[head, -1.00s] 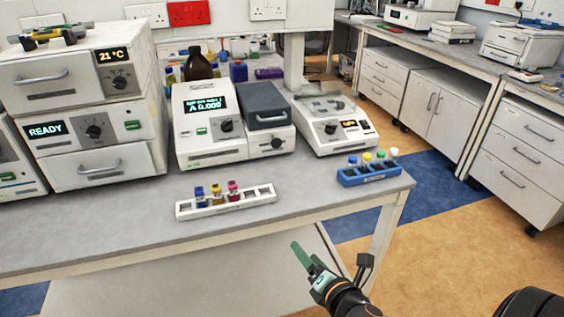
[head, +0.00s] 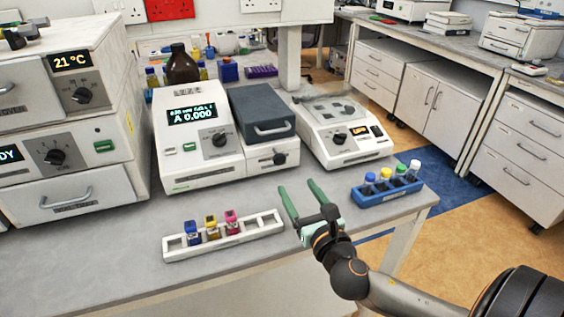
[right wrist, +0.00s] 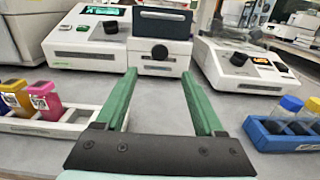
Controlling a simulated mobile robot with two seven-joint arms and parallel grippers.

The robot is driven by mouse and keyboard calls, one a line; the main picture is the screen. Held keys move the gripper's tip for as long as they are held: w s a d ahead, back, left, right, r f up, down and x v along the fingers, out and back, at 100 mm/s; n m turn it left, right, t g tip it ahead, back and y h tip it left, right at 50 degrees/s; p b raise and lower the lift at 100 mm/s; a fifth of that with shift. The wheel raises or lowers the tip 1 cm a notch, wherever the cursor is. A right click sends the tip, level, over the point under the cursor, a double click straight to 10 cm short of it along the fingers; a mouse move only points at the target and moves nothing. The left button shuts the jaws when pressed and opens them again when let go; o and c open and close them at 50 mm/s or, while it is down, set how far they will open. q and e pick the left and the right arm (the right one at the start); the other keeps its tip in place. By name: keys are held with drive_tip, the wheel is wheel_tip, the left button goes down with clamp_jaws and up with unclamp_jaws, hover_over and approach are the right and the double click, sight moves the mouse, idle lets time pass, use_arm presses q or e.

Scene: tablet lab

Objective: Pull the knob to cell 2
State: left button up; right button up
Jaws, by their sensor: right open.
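The spectrophotometer (head: 200,135) stands on the bench with a lit display reading A 0.000. Its dark-lidded sample part (head: 262,112) is on the right side. A small black knob (head: 279,158) sticks out low on the front of that part. In the right wrist view the knob (right wrist: 159,52) shows just beyond and between the fingertips. My right gripper (head: 299,188) is open and empty, its green fingers pointing at the instrument, short of the knob and apart from it. No cell number is readable. My left gripper is not in view.
A white rack (head: 255,230) with several coloured cuvettes lies left of my right gripper. A blue rack (head: 390,192) with capped vials is to its right. A balance-like device (head: 340,130) stands right of the spectrophotometer. Bare bench lies before the knob.

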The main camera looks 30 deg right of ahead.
sight(281, 161)
drive_tip(key=x, duration=1)
drive_tip(key=shift+w, duration=0.1)
drive_tip(key=shift+a, duration=0.1)
clamp_jaws()
idle(1.1)
